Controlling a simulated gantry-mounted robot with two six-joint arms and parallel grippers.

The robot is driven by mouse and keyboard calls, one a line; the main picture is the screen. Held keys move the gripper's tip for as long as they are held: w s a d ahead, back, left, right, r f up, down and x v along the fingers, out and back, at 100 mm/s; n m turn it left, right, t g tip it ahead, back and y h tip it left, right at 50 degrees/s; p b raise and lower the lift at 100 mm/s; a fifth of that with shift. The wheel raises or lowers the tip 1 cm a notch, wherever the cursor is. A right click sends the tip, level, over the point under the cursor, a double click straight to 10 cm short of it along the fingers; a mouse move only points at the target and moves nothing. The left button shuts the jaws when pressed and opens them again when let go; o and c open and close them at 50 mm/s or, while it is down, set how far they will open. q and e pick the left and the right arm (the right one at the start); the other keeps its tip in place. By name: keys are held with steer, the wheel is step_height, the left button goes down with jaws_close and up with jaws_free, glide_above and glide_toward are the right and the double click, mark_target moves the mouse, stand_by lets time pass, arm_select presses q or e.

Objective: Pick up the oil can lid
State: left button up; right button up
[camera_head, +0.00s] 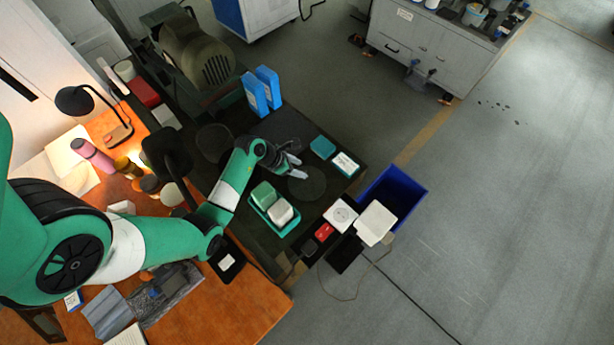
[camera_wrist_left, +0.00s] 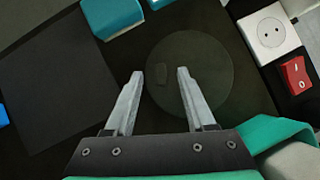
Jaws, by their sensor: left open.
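I cannot make out an oil can lid for certain. A dark round disc (camera_head: 307,184) lies flat on the dark bench top, and it fills the middle of the left wrist view (camera_wrist_left: 205,65). A small, faint dark shape (camera_wrist_left: 160,74) shows near the disc's left edge in that view, between the fingertips; I cannot tell what it is. My left gripper (camera_head: 294,173) is open and empty, above the left part of the disc, and its two fingers also show in the left wrist view (camera_wrist_left: 160,75). My right gripper is in neither view.
A teal tray (camera_head: 283,232) holds a green and a white block near the gripper. A white socket (camera_head: 341,215) and a red switch (camera_head: 324,231) lie at the front right. Teal and white boxes (camera_head: 323,147) are behind. A blue bin (camera_head: 412,192) stands beyond the bench edge.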

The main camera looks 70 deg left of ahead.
arm_select(q)
steer(key=shift+w+f, duration=0.3)
steer(key=shift+f, duration=0.25)
jaws_close()
